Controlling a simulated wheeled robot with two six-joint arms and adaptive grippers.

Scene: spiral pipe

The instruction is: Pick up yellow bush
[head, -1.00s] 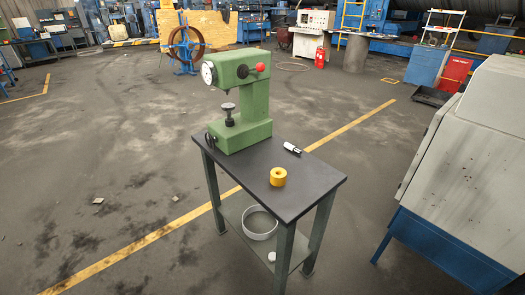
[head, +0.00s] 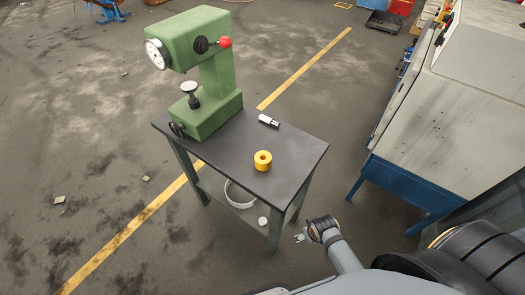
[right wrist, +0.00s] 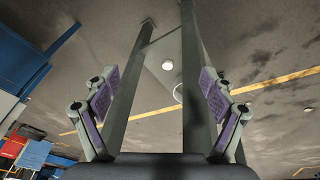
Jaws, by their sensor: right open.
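The yellow bush (head: 262,160) is a short ring with a hole in its top. It stands upright on the dark top of the small table (head: 290,163), near the front right in the head view. My right gripper (head: 299,238) is beside and below the tabletop, to the right of the front table leg, apart from the bush. In the right wrist view my right gripper (right wrist: 158,95) is open and empty, its purple-padded fingers wide apart, with table legs (right wrist: 195,70) between them. The bush is not seen there. My left gripper is not in view.
A green press (head: 205,75) with a red knob stands on the back left of the table. A black-and-white cylinder (head: 268,120) lies near the back right edge. A shelf below holds a white bowl (head: 235,196). A grey and blue cabinet (head: 440,110) stands right.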

